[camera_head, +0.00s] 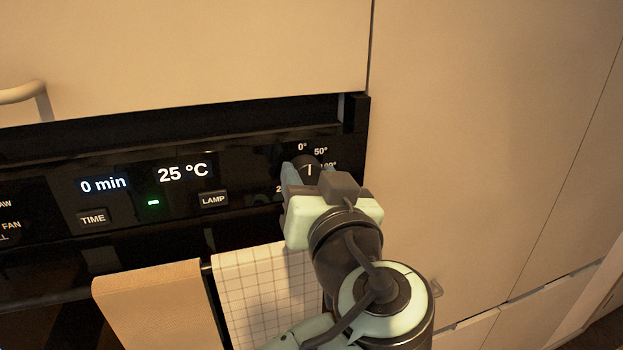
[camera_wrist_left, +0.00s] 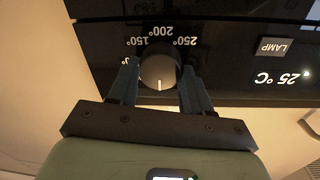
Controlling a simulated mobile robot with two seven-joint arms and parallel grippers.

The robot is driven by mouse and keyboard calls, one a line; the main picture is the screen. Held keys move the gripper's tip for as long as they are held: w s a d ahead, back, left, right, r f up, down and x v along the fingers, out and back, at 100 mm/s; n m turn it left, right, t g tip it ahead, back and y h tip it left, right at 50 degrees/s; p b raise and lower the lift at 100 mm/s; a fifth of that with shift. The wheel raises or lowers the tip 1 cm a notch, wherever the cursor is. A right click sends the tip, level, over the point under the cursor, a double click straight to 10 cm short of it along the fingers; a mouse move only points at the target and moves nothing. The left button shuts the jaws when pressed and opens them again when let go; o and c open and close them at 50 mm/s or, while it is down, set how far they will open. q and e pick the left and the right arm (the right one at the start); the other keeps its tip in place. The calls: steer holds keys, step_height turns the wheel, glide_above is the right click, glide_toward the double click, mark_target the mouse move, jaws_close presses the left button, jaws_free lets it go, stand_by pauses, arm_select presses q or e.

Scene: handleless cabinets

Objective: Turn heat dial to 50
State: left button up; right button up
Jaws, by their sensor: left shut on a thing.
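The heat dial (camera_head: 311,169) is a round black knob at the right end of the oven's black control panel. Marks 0°, 50° and 100° show around it in the head view. Its white pointer line stands close to upright there, between the 0° and 50° marks. The display (camera_head: 183,172) reads 25 °C. My left gripper (camera_head: 304,172) is at the dial. In the left wrist view its fingers (camera_wrist_left: 157,85) stand on both sides of the dial (camera_wrist_left: 158,71), shut on it. My right gripper is in neither view.
A LAMP button (camera_head: 214,199), a TIME button (camera_head: 93,218) and a 0 min display (camera_head: 103,184) are left of the dial. A checked towel (camera_head: 262,290) and a tan cloth (camera_head: 155,305) hang below. Flat cabinet doors (camera_head: 480,130) stand to the right.

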arm_select(q)
steer(key=shift+m, duration=0.3)
steer(key=m+p, duration=0.1)
steer(key=m, duration=0.2)
steer(key=shift+d+m, duration=0.1)
steer(key=shift+m, duration=0.3)
steer(key=m+p, duration=0.1)
steer(key=m, duration=0.2)
steer(key=shift+m, duration=0.4)
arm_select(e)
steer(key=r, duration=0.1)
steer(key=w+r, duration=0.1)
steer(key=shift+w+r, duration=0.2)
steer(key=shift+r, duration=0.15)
arm_select(q)
steer(key=shift+m, duration=0.3)
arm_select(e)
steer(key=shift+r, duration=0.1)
arm_select(q)
steer(key=o, duration=1.1)
steer(key=shift+c, duration=0.2)
